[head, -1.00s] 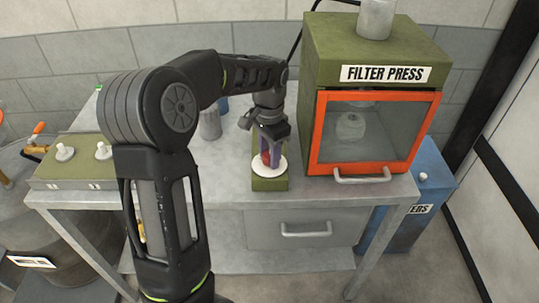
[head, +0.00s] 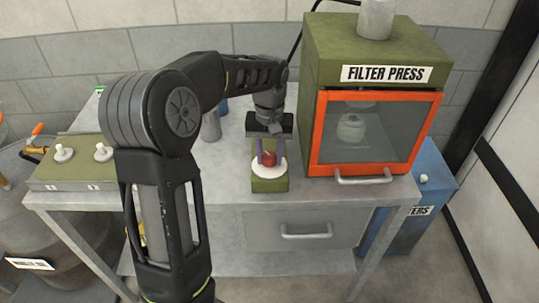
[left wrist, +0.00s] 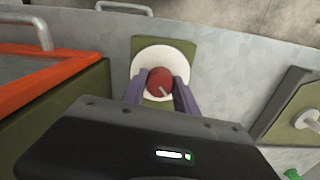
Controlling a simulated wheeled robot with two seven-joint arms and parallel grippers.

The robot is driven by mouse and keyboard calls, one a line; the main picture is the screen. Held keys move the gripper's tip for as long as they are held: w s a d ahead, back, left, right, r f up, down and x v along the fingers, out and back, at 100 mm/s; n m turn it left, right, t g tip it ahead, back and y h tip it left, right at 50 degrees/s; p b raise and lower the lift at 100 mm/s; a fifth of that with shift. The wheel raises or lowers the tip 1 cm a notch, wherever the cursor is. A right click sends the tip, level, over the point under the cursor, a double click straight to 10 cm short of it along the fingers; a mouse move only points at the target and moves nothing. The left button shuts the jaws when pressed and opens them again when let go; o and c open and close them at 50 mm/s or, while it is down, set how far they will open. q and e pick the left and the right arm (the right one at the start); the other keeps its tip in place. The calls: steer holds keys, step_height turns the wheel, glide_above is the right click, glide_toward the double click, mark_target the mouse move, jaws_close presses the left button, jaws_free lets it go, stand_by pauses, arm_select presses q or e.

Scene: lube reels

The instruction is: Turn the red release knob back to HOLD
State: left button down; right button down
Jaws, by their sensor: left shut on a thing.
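The red release knob (head: 269,158) sits on a white round dial (head: 270,170) on a small green box (head: 270,185) at the table's front edge. In the left wrist view the knob (left wrist: 160,82) shows a pale pointer line slanting to the lower right. My left gripper (head: 269,156) comes down from above, its purple fingers on either side of the knob and shut on it. The fingers also flank the knob in the left wrist view (left wrist: 160,92). Any HOLD marking on the dial is too small to read. My right gripper is not in view.
The green filter press (head: 375,75) with its orange-framed door (head: 313,135) stands close to the right of the knob. A green box with white knobs (head: 75,172) is at the left. A grey cylinder (head: 211,126) stands behind. A drawer handle (head: 306,235) is below.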

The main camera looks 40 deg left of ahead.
mark_target(269, 155)
arm_select(q)
steer(key=shift+r+n, duration=0.1)
steer(key=shift+n, duration=0.4)
steer(key=c, duration=0.9)
jaws_free()
steer(key=shift+c, duration=0.2)
step_height(269, 155, up, 8)
steer(key=shift+f+b, duration=0.15)
steer(key=shift+b, duration=0.3)
steer(key=shift+f, duration=0.1)
